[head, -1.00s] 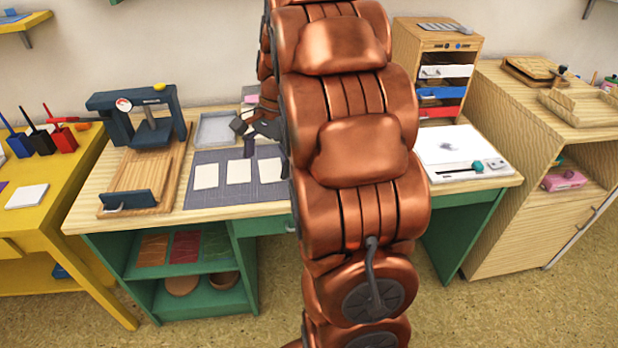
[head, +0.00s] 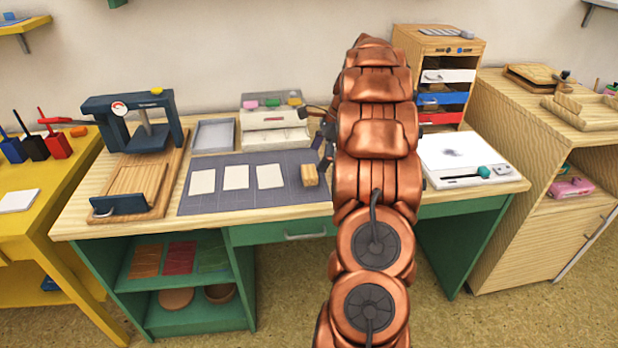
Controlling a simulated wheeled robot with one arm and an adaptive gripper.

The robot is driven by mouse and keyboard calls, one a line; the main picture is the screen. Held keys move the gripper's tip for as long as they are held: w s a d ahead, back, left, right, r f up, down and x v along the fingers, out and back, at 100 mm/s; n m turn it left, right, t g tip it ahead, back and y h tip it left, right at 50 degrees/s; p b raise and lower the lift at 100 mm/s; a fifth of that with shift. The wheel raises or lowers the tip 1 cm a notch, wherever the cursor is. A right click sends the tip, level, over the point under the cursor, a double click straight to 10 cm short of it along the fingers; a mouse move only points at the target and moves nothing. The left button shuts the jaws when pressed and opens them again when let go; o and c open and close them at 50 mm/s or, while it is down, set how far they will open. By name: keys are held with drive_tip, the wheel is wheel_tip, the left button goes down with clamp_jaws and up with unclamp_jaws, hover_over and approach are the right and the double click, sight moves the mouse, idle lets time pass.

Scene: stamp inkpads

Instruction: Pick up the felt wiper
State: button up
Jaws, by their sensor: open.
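I cannot tell for sure which thing is the felt wiper. A small wooden block (head: 310,175) stands on the right part of the grey mat (head: 215,200). Several small coloured pieces, pink, green and orange (head: 294,101), lie on top of a pale box (head: 272,141) at the back of the desk. My gripper (head: 321,150) is open, with its dark fingers just above and behind the wooden block. It is partly hidden by my copper arm, and I see nothing held in it.
Three white cards (head: 236,177) lie on the mat. A dark press (head: 147,125) stands left, with a grey tray (head: 213,136) beside it. A white board (head: 460,160) and a drawer cabinet (head: 437,52) are right of my arm. A pink object (head: 570,189) sits in the right shelf.

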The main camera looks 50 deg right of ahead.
sight(309, 171)
drive_tip(key=shift+w+x, duration=0.15)
drive_tip(key=shift+x, duration=1.35)
drive_tip(key=shift+w+x, duration=0.15)
drive_tip(key=shift+x, duration=1.4)
drive_tip(key=shift+d+r, duration=0.1)
drive_tip(key=shift+c, duration=0.3)
drive_tip(key=c, duration=1.1)
drive_tip(key=shift+c, duration=0.2)
drive_tip(key=shift+r, duration=0.1)
drive_tip(key=shift+r, duration=1.6)
drive_tip(key=shift+s+r, duration=0.15)
drive_tip(key=s+a+r, duration=0.1)
drive_tip(key=s+a, duration=0.3)
drive_tip(key=s, duration=1.1)
drive_tip(key=shift+r+b, duration=0.2)
drive_tip(key=shift+b, duration=0.2)
